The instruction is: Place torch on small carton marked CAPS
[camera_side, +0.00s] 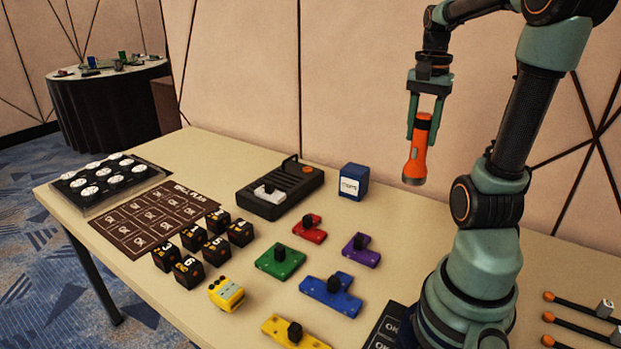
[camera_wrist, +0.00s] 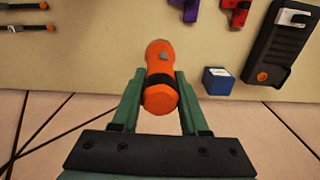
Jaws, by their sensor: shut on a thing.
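My gripper (camera_side: 424,119) is shut on an orange torch (camera_side: 416,160) and holds it in the air above the table, upright with a slight tilt, its wide lens end down. In the wrist view the torch (camera_wrist: 159,92) sits between the green fingers of my gripper (camera_wrist: 160,88). A small blue carton (camera_side: 353,184) with a white label stands on the table, to the left of and below the torch in the side view. The label's print is too small to read. The carton (camera_wrist: 217,81) is to the right of the torch in the wrist view. Its top is bare.
A black case with an orange button (camera_side: 280,188) stands left of the carton. Coloured block pieces with black knobs, such as a purple one (camera_side: 361,250), lie in front. Black numbered cubes (camera_side: 190,271) stand further left. Orange-tipped rods (camera_side: 580,305) lie at the right.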

